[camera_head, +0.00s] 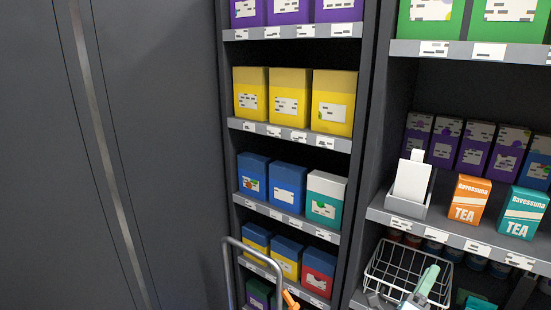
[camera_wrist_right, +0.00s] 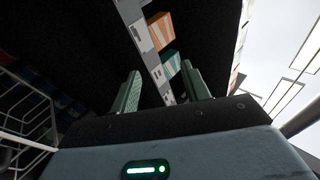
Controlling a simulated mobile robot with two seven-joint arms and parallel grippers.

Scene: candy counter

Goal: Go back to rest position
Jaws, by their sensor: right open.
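My right gripper (camera_head: 428,284) shows at the lower right of the head view, in front of a white wire basket (camera_head: 385,262). In the right wrist view, its two green fingers (camera_wrist_right: 161,68) stand apart with nothing between them. The basket also shows at the left edge of that view (camera_wrist_right: 25,112). I cannot tell whether the gripper touches the basket. My left gripper is not in view.
Shelves hold yellow boxes (camera_head: 292,98), blue boxes (camera_head: 288,186), an orange tea box (camera_head: 468,202) and a teal tea box (camera_head: 522,212). A white holder (camera_head: 408,190) stands beside them. A grey rail (camera_head: 228,262) rises at the bottom. A dark panel (camera_head: 110,150) fills the left.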

